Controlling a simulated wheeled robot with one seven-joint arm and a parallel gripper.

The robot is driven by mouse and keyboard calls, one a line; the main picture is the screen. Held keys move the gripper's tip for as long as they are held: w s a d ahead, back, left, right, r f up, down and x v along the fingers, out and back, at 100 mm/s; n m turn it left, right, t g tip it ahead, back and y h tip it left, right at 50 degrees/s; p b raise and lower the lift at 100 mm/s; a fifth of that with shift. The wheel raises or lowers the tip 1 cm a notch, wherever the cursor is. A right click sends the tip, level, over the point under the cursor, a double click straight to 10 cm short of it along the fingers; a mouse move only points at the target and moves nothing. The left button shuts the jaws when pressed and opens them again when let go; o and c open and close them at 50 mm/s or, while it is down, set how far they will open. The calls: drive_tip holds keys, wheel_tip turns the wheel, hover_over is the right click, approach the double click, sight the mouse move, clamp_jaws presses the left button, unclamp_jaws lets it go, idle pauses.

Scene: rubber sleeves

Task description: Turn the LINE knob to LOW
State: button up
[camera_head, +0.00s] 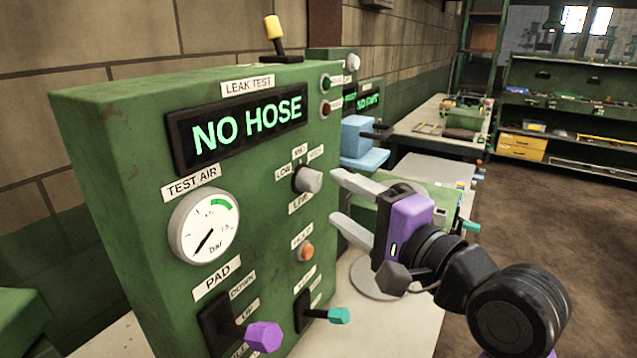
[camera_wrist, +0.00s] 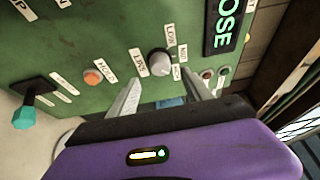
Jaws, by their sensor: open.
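The LINE knob (camera_head: 309,180) is a grey round knob on the green leak-test panel (camera_head: 110,120), with LOW at its left and two more labels above and to its right. Its setting is too small to tell. My purple gripper (camera_head: 337,196) is to the right of the knob, its two pale fingers apart, empty and pointing at the panel. In the wrist view, the knob (camera_wrist: 158,62) shows beyond and between the spread fingertips (camera_wrist: 163,88). The fingers do not appear to touch it.
The display (camera_head: 240,128) reads NO HOSE above a pressure gauge (camera_head: 204,226). An orange HOLD button (camera_head: 306,252) is below the knob. A purple-tipped lever (camera_head: 263,337) and a teal-tipped lever (camera_head: 339,315) stick out lower down. Blue blocks (camera_head: 357,137) stand behind.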

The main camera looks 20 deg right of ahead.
sight(316, 185)
drive_tip(key=p+x, duration=0.1)
drive_tip(key=x, duration=0.5)
drive_tip(key=shift+w, duration=0.35)
drive_tip(key=shift+c, duration=0.5)
clamp_jaws()
